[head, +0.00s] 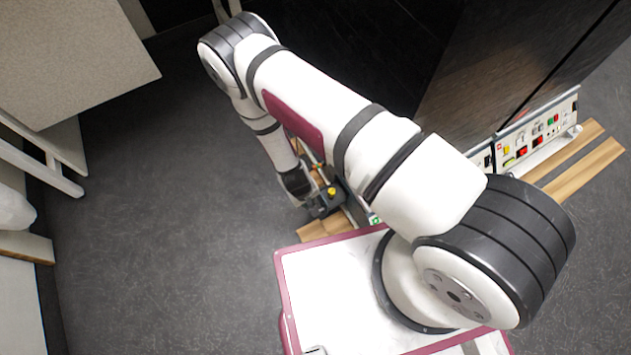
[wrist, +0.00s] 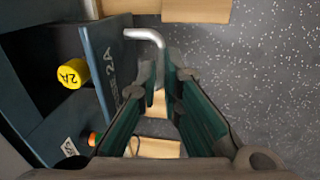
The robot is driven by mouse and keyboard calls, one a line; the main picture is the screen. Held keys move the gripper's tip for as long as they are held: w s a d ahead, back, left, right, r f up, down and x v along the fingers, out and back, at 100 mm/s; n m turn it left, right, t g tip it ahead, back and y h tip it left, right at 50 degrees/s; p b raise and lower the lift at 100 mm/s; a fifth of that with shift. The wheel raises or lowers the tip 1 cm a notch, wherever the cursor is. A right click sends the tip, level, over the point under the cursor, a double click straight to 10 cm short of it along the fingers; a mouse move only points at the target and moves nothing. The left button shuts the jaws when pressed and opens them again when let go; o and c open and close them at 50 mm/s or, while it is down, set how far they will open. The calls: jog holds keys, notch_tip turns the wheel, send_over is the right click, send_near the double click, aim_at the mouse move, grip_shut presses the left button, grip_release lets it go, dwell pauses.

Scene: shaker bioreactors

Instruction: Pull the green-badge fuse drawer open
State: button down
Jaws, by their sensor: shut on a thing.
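In the wrist view a dark blue-grey drawer front (wrist: 108,62) stands at the left, with faint "2A" lettering. A bent silver handle (wrist: 143,34) sticks out from it. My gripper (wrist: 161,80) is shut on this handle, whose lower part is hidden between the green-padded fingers. A yellow cap marked 2A (wrist: 73,73) lies just behind the front. In the head view my gripper (head: 318,208) is low beside the dark drawer (head: 337,196), with the yellow cap on top. A small green badge (head: 376,220) shows right of it, partly near my arm.
A white panel with coloured switches (head: 535,130) stands at the right, on wooden slats (head: 585,160). A tall dark cabinet (head: 450,75) fills the back. The grey floor (head: 170,220) at the left is clear. An orange part (wrist: 94,139) sits low beside the drawer front.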

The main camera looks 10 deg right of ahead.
jog(key=shift+a, duration=0.2)
jog(key=c, duration=1.7)
grip_release()
jog(key=r, duration=0.4)
jog(key=a+r, duration=0.1)
jog(key=r, duration=0.3)
jog(key=a+r, duration=0.1)
jog(key=r, duration=0.2)
jog(key=shift+s+r, duration=0.25)
jog(key=shift+r, duration=0.15)
